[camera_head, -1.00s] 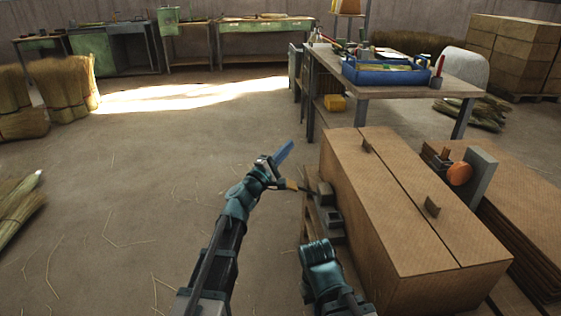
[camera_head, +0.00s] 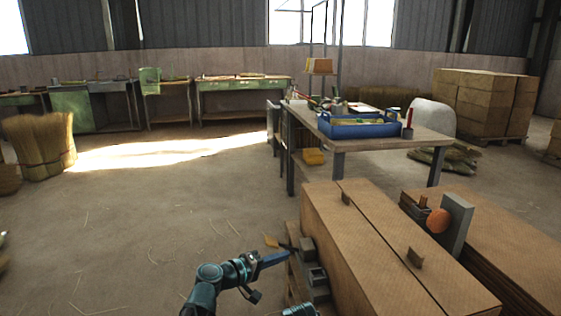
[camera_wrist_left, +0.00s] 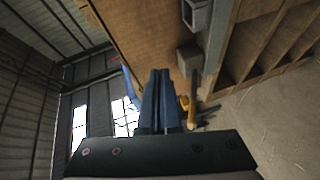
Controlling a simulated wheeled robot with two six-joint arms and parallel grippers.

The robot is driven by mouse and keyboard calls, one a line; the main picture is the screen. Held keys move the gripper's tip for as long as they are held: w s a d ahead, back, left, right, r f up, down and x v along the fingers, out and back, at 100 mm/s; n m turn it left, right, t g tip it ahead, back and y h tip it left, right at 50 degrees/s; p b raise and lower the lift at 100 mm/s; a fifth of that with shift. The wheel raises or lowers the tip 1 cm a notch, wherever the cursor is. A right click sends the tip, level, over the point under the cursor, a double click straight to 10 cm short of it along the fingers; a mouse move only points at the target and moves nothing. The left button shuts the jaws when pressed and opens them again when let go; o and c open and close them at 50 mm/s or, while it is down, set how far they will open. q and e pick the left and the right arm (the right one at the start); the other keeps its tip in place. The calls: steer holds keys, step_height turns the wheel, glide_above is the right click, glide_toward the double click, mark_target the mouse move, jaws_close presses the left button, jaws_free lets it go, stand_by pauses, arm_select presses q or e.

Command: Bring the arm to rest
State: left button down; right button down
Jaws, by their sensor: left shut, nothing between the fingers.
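My left arm comes in at the bottom of the head view, with teal joints. Its left gripper (camera_head: 276,258) has slim blue fingers pointing right, toward the grey metal blocks (camera_head: 312,268) on the side of the large brown box (camera_head: 365,240). In the left wrist view the blue fingers (camera_wrist_left: 160,98) lie together with nothing between them. I cannot tell whether the fingertips touch the blocks. Only a small teal part of my right arm shows at the bottom edge; its gripper is out of view.
An orange-tipped tool (camera_head: 271,241) lies beside the grey blocks. A worktable (camera_head: 385,142) with a blue tray (camera_head: 352,126) stands behind the box. More boards with an orange disc (camera_head: 438,220) lie at right. The floor at left is mostly clear, with broom bundles (camera_head: 40,142) farther back.

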arm_select(q)
steer(key=s+a+f+m+g+y, duration=0.2)
steer(key=s+f+g+y, duration=0.1)
steer(key=s+f, duration=0.3)
steer(key=s+a+f+m+g+y, duration=0.2)
steer(key=s+a+f+g+y, duration=0.15)
steer(key=f, duration=0.35)
steer(key=s+a+f+m+g+y, duration=0.1)
steer(key=s+a+f+y, duration=0.2)
steer(key=s+a, duration=0.25)
steer(key=s+a+f+g+y, duration=0.2)
steer(key=s+a+y, duration=0.15)
steer(key=a, duration=0.25)
steer(key=s+d+r+m+y+p, duration=0.1)
steer(key=s+d+r+m+p, duration=0.15)
steer(key=d, duration=0.35)
steer(key=s+d+r+m+p, duration=0.2)
steer(key=s+d, duration=0.2)
steer(key=d, duration=0.2)
step_height(320, 180, up, 37)
steer(key=p, duration=3.6)
steer(key=shift+w+a+p, duration=0.2)
steer(key=shift+w+p, duration=0.05)
steer(key=shift+p, duration=0.1)
